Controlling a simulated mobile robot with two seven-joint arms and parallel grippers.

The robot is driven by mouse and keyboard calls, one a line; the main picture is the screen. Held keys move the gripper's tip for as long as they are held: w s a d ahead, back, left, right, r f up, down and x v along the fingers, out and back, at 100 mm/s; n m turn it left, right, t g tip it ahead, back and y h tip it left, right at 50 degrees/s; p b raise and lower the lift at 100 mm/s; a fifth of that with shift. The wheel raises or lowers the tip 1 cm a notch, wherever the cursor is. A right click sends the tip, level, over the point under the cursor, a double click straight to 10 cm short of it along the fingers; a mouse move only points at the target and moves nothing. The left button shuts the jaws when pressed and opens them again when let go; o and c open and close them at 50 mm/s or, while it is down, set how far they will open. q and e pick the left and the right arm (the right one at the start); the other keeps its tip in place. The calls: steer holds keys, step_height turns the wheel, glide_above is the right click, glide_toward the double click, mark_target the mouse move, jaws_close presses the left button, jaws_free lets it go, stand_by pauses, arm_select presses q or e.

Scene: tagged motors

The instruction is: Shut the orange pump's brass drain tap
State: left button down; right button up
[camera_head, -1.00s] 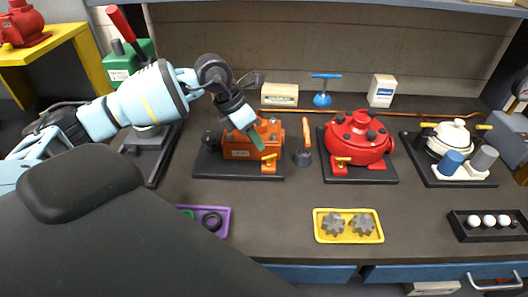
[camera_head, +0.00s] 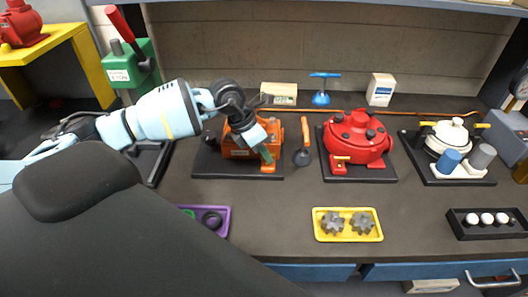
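The orange pump (camera_head: 236,153) stands on a black base plate (camera_head: 228,176) at the left of the bench. At its front right corner is an orange tap block (camera_head: 268,169). My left gripper (camera_head: 267,154) comes down from the upper left over this corner. Its greenish fingertips are right at the top of the tap block and hide the brass handle. I cannot tell whether they touch it or how far apart they are. My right gripper is not in view.
A dark cup with an orange-handled tool (camera_head: 303,157) stands just right of the pump. A red pump (camera_head: 356,143) and a cream pump (camera_head: 450,143) stand further right. A green press (camera_head: 128,70) is behind my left arm. The front middle bench is clear around a yellow tray (camera_head: 348,239).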

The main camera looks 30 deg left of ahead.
arm_select(q)
steer(key=shift+w+f+m+g+h+b, duration=0.15)
steer(key=shift+m+g+b, duration=0.3)
steer(key=shift+m, duration=0.35)
steer(key=shift+w+f+m+g+h+b, duration=0.15)
steer(key=shift+m+g+b, duration=0.2)
steer(key=shift+m+b, duration=0.35)
steer(key=shift+r+m+g+b, duration=0.3)
steer(key=shift+m+g+b, duration=0.1)
steer(key=shift+m, duration=0.8)
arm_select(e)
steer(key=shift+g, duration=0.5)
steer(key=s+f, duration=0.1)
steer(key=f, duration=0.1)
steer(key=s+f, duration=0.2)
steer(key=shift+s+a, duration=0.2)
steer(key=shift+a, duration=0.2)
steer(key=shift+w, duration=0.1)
arm_select(q)
steer(key=c, duration=1.8)
jaws_free()
steer(key=shift+o, duration=0.5)
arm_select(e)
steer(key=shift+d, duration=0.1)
arm_select(q)
steer(key=shift+a+r, duration=0.1)
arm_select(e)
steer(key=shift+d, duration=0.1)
